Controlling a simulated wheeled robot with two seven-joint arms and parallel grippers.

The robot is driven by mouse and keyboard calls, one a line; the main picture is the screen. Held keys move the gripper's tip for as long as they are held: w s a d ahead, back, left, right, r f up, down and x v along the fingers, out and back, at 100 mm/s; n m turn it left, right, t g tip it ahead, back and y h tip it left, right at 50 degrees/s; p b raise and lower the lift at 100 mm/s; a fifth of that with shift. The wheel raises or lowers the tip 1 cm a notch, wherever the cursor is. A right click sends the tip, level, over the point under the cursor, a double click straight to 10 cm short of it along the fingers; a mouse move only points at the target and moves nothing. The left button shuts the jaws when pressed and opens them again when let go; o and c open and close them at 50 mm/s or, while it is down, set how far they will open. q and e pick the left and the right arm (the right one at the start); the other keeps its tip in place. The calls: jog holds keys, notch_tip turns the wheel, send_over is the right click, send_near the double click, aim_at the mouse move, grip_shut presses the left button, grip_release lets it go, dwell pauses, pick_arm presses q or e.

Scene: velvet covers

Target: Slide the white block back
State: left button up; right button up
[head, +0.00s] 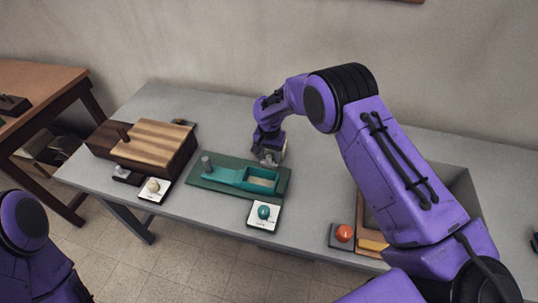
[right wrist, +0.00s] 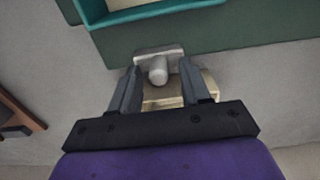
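My right gripper (head: 268,153) points down at the far edge of the green board (head: 211,183). In the right wrist view its two fingers (right wrist: 157,82) are apart. A pale grey-white piece with a rounded peg (right wrist: 158,68) lies just past and between the fingertips; I cannot tell whether they touch it. A cream block (right wrist: 182,88) shows between the fingers, partly hidden by them. I cannot tell which of these two is the white block. In the head view the gripper mostly hides both. My left gripper is out of view; only part of my left arm shows.
A teal tray (head: 243,185) and a grey knob (head: 206,162) sit on the green board. A striped wooden box (head: 157,142) stands left. The grey table is clear behind the board.

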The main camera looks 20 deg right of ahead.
notch_tip(320, 180, up, 11)
jog(key=b, duration=0.2)
jog(key=shift+f, duration=0.2)
